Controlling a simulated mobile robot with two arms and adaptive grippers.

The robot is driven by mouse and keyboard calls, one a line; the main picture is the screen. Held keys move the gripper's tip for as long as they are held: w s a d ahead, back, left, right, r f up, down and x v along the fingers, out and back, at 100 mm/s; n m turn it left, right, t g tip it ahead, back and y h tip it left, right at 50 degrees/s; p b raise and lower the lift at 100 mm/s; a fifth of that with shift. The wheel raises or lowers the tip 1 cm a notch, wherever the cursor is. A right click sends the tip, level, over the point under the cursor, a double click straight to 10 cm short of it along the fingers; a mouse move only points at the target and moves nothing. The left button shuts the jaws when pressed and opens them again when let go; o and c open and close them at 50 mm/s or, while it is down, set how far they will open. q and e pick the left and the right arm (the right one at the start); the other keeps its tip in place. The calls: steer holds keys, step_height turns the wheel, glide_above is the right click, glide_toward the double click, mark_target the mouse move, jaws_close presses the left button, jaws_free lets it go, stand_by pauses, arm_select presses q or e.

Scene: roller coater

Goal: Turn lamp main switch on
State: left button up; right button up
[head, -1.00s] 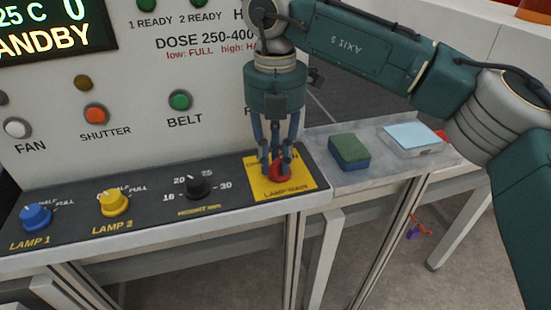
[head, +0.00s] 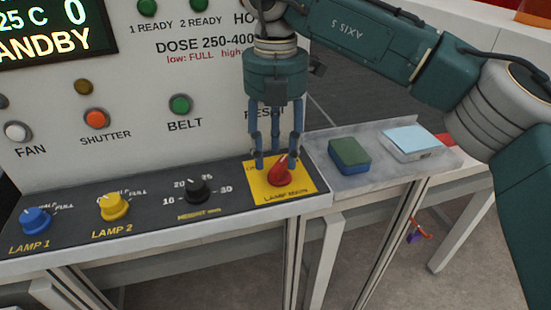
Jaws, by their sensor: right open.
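The lamp main switch is a red rotary knob (head: 281,172) on a yellow plate (head: 305,184) labelled LAMP MAIN, at the right end of the dark control panel. Its handle is turned at a slant, upper end toward the right. My right gripper (head: 276,160) points down just above and behind the knob, fingers apart, with nothing held between them. A small gap seems to lie between the fingertips and the knob, though one fingertip partly overlaps it in the picture. My left gripper is out of view.
Left along the panel are a black height knob (head: 196,189), a yellow LAMP 2 knob (head: 113,206) and a blue LAMP 1 knob (head: 36,220). A green-and-blue block (head: 349,154) and a light blue pad (head: 411,140) lie on the grey shelf. The display (head: 50,30) reads STANDBY.

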mark_target(275, 164)
step_height(275, 164, up, 9)
steer(key=shift+r, duration=0.2)
steer(key=shift+f, duration=0.1)
